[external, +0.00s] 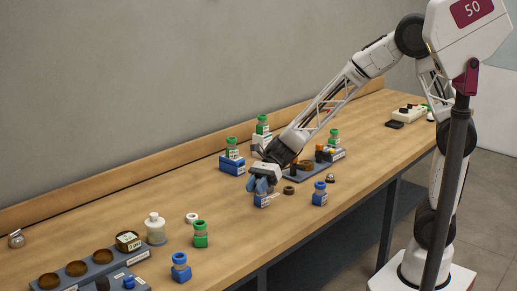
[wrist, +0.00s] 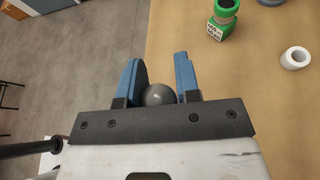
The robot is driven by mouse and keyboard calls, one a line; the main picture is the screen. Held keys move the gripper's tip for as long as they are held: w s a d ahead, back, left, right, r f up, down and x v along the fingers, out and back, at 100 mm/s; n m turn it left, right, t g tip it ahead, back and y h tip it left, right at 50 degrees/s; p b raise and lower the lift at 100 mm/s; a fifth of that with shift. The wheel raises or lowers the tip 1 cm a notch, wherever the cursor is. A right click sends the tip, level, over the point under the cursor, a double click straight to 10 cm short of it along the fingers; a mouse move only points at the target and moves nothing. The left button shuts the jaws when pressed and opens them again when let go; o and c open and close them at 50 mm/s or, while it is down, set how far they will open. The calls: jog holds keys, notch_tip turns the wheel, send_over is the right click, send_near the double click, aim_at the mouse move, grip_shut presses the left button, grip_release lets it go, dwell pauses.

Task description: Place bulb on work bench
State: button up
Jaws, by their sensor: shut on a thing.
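My gripper (external: 262,187) is over the front part of the wooden work bench (external: 130,205). In the wrist view my gripper (wrist: 158,62) has its two blue fingers around a smooth dark grey round thing, which looks like the bulb (wrist: 159,95). The bulb is low between the fingers, close to the dark palm plate. In the external view the bulb is hidden by the gripper. A blue block with a white label (external: 262,201) shows just under the fingers; I cannot tell whether they touch.
Blue bottles (external: 320,194) (external: 181,268) and a green bottle (external: 200,235) stand along the front. A white ring (external: 192,217) and white bottle (external: 155,228) are left of centre. A blue-grey tray (external: 305,174) is behind the gripper. Bare bench lies between the gripper and the green bottle.

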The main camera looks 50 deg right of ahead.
jog(key=f, duration=0.9)
jog(key=shift+s+a+f, duration=0.15)
jog(key=shift+s+f, duration=0.05)
jog(key=shift+f, duration=0.15)
send_over(211, 231)
jog(key=shift+s+a+f, duration=0.1)
jog(key=shift+s+f, duration=0.05)
jog(key=shift+f, duration=0.6)
dwell(0.3)
jog(key=shift+f, duration=1.75)
jog(key=shift+f, duration=0.15)
jog(key=o, duration=0.8)
jog(key=shift+c, duration=0.2)
